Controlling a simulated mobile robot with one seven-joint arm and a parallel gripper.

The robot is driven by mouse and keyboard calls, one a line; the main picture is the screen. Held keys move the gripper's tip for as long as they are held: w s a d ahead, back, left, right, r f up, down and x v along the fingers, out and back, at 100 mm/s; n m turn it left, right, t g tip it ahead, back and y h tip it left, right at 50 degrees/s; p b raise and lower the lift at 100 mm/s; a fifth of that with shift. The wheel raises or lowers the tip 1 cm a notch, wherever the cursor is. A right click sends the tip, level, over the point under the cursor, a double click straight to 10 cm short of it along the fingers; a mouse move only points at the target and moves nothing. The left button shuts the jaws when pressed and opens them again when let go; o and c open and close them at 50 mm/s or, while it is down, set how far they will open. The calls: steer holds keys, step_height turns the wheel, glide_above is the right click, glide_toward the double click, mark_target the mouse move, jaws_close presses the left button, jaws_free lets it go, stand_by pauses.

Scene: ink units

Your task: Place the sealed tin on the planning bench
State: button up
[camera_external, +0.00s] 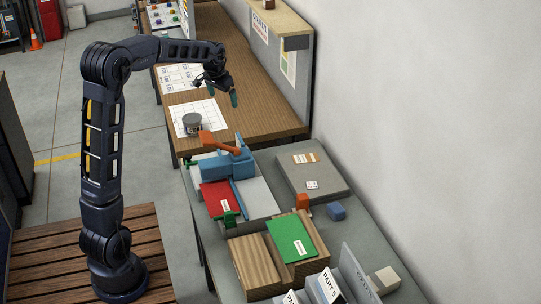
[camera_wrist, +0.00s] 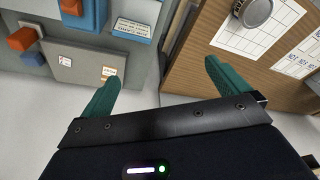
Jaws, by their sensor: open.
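A small grey tin (camera_external: 192,123) with a dark label stands upright on a white gridded sheet on the wooden bench (camera_external: 255,112), near its front left. In the wrist view the tin (camera_wrist: 257,11) shows at the top right, cut by the picture edge, on the sheet over the wooden top (camera_wrist: 190,60). My gripper (camera_external: 221,90) is above the bench, up and to the right of the tin in the external view, and apart from it. In the wrist view my gripper (camera_wrist: 160,72) has its green fingers spread, with nothing between them.
A grey table (camera_external: 345,215) in front holds a blue and orange device (camera_external: 230,162), a red sheet (camera_external: 219,198), a green sheet (camera_external: 290,240) on wooden blocks and a grey box (camera_external: 312,173). More printed sheets (camera_external: 182,77) lie farther back. A panel (camera_external: 290,70) borders the bench's right side.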

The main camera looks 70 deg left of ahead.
steer(key=s+d+r+m+t, duration=0.15)
steer(key=s+d+r, duration=0.25)
steer(key=d, duration=1.1)
steer(key=s+d+r+m, duration=0.2)
steer(key=s+d+r, duration=0.2)
steer(key=d, duration=1.1)
steer(key=s+d+f+m, duration=0.1)
steer(key=s+d+f, duration=0.1)
steer(key=s+d, duration=0.6)
steer(key=s+d+f+m+t+h, duration=0.1)
steer(key=s+d+f, duration=0.2)
steer(key=s+d, duration=0.5)
steer(key=shift+s+d+m+h, duration=0.3)
steer(key=shift+s+d+m, duration=0.05)
steer(key=shift+s, duration=0.8)
